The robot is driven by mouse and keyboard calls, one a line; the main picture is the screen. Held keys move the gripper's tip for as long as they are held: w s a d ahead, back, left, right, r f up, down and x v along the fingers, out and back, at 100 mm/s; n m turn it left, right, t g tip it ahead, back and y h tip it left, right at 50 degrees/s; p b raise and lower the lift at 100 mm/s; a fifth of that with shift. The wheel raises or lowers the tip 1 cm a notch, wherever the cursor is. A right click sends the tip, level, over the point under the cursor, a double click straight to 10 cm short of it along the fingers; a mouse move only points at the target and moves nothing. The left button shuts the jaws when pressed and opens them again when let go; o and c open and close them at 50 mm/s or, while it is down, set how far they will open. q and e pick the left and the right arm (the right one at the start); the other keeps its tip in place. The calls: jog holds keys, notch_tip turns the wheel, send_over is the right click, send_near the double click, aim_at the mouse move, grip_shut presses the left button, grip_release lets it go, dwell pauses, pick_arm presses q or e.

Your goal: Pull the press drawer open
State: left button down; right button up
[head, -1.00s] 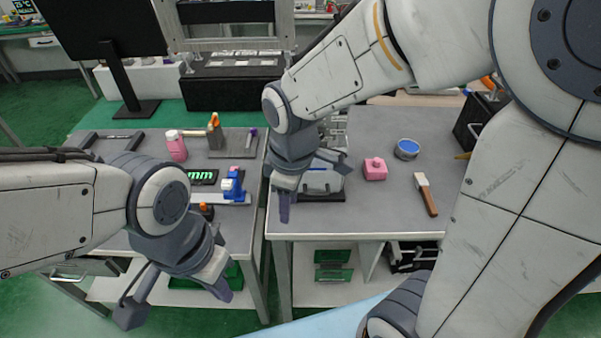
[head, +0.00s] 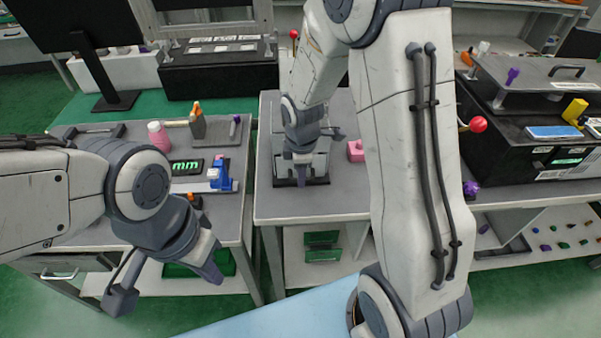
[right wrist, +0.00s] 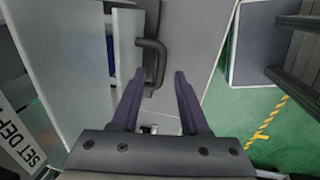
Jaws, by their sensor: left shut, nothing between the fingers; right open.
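A small grey unit on a black base (head: 318,167) stands on the middle table, partly hidden by my right arm; I cannot tell for sure that it is the press. My right gripper (head: 301,178) is over its front, pointing down. In the right wrist view a dark bar handle (right wrist: 152,62) sits on a grey panel (right wrist: 188,35). The open purple fingers of my right gripper (right wrist: 159,76) point at it, with the handle nearer the left finger and nothing visibly gripped. My left gripper (head: 213,269) is shut and empty, in front of the left table.
A pink block (head: 356,151) is close to the right of my right arm. A blue device (head: 220,174) and a pink bottle (head: 158,137) stand on the left table. A large dark machine (head: 520,155) with a red knob (head: 478,124) stands at the right.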

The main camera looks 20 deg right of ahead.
jog(key=shift+f, duration=0.3)
grip_shut()
dwell(1.3)
